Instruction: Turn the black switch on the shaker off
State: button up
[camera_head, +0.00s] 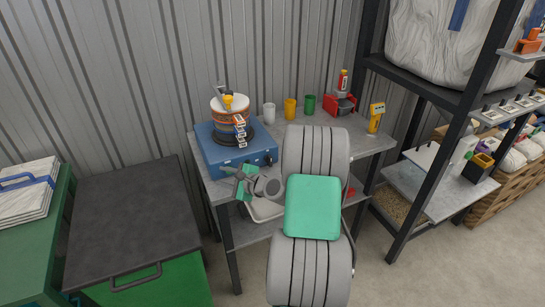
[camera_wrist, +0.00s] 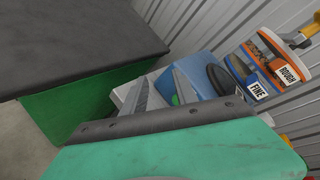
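The shaker (camera_head: 212,153) is a blue box on the grey bench, with a stack of sieves (camera_head: 230,113) on top. Its blue body (camera_wrist: 203,66) also shows in the wrist view, partly behind my gripper. A small dark spot (camera_head: 268,161) sits at the right of its front face; I cannot tell whether it is the black switch or which way it is set.
A dark-topped green cabinet (camera_head: 130,220) is at left. A black shelf rack (camera_head: 430,95) stands at right.

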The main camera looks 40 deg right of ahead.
aim_at(271, 159)
jog(key=d+m+h, duration=0.1)
jog(key=d+m, duration=0.1)
jog(key=d, duration=0.1)
jog(key=s+d+f+m+t+h, duration=0.1)
jog(key=d+m, duration=0.1)
jog(key=s+d+m+t, duration=0.1)
jog(key=d+m, duration=0.1)
jog(key=d, duration=0.1)
jog(key=shift+s+d+f+h, duration=0.1)
jog(key=shift+d+f+h, duration=0.2)
jog(key=shift+f+h, duration=0.1)
jog(key=s+d+f+m+t+h+p, duration=0.1)
jog(key=s+d+f+m+h, duration=0.1)
jog(key=s+d+m+h, duration=0.55)
jog(key=w+d, duration=0.1)
jog(key=w, duration=0.2)
jog(key=w+d+m+y+p, duration=0.1)
jog(key=w+d, duration=0.1)
jog(key=w, duration=0.1)
jog(key=w+d+m+y+p, duration=0.1)
jog(key=w, duration=0.2)
jog(key=shift+w+d+y, duration=0.15)
jog(key=shift+d+y, duration=0.05)
jog(key=shift+y, duration=0.05)
grip_shut()
